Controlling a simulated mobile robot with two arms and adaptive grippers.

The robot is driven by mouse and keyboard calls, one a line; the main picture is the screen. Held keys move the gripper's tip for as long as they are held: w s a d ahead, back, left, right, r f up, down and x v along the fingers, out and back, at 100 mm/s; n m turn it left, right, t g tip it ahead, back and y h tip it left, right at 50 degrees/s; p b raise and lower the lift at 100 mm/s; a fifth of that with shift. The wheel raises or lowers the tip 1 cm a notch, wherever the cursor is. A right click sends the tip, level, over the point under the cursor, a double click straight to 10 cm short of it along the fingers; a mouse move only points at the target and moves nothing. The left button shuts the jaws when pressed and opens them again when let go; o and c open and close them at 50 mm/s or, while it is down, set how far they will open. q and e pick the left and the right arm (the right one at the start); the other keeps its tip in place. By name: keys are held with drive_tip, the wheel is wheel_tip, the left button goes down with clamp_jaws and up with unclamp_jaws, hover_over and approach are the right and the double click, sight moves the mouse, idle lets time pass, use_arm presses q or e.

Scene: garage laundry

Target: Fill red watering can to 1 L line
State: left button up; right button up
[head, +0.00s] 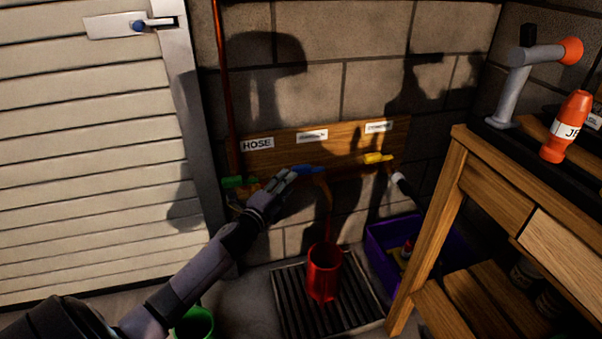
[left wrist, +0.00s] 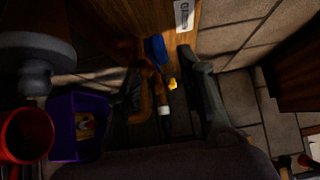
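The red watering can (head: 323,272) stands upright on a floor grate (head: 288,300), below the middle tap. It also shows at the left edge of the left wrist view (left wrist: 47,140). Its 1 L line and water level cannot be made out. The middle tap has a blue handle (head: 309,169), also seen in the left wrist view (left wrist: 155,49). My left gripper (head: 288,178) is just left of the blue handle. In the left wrist view its fingers (left wrist: 158,60) are apart, with the blue handle between them near the tips; contact cannot be told. My right gripper is out of view.
Green (head: 238,182) and yellow (head: 376,158) tap handles flank the blue one on a wooden board (head: 345,140). A purple crate (head: 382,262) stands right of the can, beside a wooden bench (head: 440,215). A green container (head: 195,323) is on the floor under my left arm.

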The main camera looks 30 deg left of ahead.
sight(298, 171)
use_arm(q)
drive_tip(key=w, duration=0.3)
drive_tip(key=w+b, duration=0.1)
drive_tip(key=w, duration=0.1)
drive_tip(key=w+b, duration=0.1)
drive_tip(key=w, duration=0.2)
drive_tip(key=shift+w+a, duration=0.3)
drive_tip(key=shift+a, duration=0.05)
drive_tip(key=shift+c, duration=0.3)
drive_tip(key=c, duration=0.5)
clamp_jaws()
drive_tip(key=shift+r, duration=0.1)
